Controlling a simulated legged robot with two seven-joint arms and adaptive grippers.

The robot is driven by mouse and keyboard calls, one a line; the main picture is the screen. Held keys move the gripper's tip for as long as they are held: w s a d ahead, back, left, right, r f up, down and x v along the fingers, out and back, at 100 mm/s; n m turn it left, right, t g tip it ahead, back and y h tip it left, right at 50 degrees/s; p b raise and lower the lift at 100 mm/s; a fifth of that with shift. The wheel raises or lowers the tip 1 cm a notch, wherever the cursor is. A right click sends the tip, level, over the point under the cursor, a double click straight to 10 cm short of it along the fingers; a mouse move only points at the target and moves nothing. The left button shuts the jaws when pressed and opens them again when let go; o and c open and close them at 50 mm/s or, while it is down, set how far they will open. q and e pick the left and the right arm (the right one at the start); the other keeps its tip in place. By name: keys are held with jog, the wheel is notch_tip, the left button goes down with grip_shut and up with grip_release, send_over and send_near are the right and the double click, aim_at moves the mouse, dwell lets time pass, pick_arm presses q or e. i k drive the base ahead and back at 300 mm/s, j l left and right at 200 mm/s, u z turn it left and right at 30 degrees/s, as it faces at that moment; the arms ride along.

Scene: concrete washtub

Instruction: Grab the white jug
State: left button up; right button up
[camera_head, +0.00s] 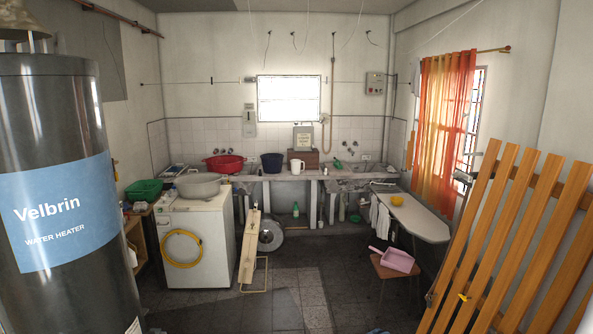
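A small white jug (297,165) stands upright on the concrete washtub counter (275,176) against the back wall. It is in the middle of the view, between a dark blue bucket (272,163) and a brown box. Its handle seems to be on the right side. It is far across the room from me and small in the picture. Neither of my grippers can be made out in the head view.
A water heater (60,190) fills the near left. A washing machine (195,240) stands behind it. Wooden slats (510,235) lean at the right. A pink dustpan (392,259) lies on a stool beside an ironing board (418,217). The middle floor (320,285) is clear.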

aim_at(295, 164)
jog(key=i, duration=7.55)
